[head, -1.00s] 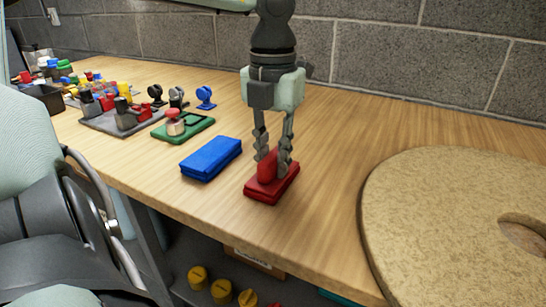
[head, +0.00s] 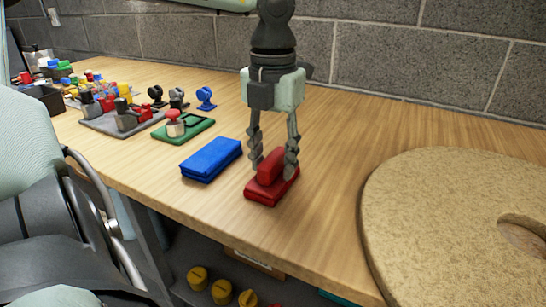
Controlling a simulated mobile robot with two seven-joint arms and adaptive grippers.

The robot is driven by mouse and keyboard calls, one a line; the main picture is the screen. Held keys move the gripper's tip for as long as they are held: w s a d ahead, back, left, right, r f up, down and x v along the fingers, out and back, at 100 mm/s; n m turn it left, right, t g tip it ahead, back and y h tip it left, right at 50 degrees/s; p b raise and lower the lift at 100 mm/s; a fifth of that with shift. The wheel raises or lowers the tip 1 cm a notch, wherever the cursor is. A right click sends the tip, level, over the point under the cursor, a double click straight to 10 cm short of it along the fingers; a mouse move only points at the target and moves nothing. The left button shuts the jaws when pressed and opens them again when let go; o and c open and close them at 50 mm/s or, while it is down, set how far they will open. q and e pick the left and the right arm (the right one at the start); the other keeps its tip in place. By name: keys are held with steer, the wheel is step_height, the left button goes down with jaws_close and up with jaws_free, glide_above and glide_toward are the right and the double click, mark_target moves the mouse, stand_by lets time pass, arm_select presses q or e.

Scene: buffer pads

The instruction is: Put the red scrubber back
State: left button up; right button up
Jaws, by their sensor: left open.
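The red scrubber (head: 270,189) is a red block with a raised grip on top. It rests on the wooden workbench (head: 330,215) near the front edge, just right of a blue block (head: 211,160). My left gripper (head: 273,164) points straight down over the scrubber. Its fingers are spread open on either side of the raised grip, with a visible gap to it. My right gripper does not show.
A big tan round pad (head: 440,220) with a hole fills the right of the bench. A green tray (head: 184,131) holds a red-topped piece. A grey tray (head: 105,121) and several small coloured parts stand further left. A block wall runs behind. Yellow knobs (head: 222,291) show below.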

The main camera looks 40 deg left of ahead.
mark_target(273, 156)
arm_select(q)
step_height(273, 156, up, 12)
steer(key=shift+p, duration=0.3)
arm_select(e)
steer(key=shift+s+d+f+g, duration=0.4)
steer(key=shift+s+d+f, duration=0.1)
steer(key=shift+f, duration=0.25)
